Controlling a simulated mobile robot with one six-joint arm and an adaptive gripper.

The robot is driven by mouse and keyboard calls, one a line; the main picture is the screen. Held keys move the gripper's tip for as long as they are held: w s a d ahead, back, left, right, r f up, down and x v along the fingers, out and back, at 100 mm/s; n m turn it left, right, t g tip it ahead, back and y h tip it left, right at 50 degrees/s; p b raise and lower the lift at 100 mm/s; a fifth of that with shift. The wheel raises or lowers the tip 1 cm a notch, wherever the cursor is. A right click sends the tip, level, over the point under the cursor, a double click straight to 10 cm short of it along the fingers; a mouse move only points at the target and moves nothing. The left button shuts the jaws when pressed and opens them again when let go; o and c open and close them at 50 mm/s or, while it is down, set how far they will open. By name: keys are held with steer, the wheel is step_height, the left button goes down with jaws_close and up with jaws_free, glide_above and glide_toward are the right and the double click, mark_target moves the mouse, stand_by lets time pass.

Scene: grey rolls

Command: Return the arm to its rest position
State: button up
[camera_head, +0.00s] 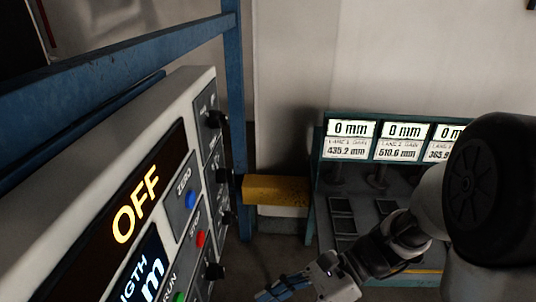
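My arm comes in from the right edge, with a large black joint cap close to the camera and a pale link behind it. The arm reaches down and left to the wrist. My gripper (272,290) is at the bottom middle, partly cut off by the lower edge. Its dark bluish fingers point left. The gap between them is not clear, and I see no object in them. The gripper is right of the control panel (105,205) and appears apart from it.
The panel shows "OFF" and has blue, red and green buttons and black knobs. A blue frame (236,90) stands behind it. A yellow block (276,189) lies beyond. A bench with several lit displays (349,140) stands at right, partly hidden by my arm.

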steer(key=s+d+r+n+t+h+b, duration=0.1)
steer(key=s+d+n+t+h+b, duration=0.1)
steer(key=d+n+t+h, duration=0.2)
steer(key=s+d+r+n+t+h+b, duration=0.1)
steer(key=s+d+n+t+h+b, duration=0.1)
steer(key=d+n+h, duration=0.5)
steer(key=d+n+t+b, duration=0.1)
steer(key=n+t, duration=0.1)
steer(key=n, duration=0.3)
steer(key=shift+s+d+r+t+h, duration=0.15)
steer(key=shift+s+r+t+h, duration=0.15)
steer(key=shift+s+r+h, duration=0.1)
stand_by(0.6)
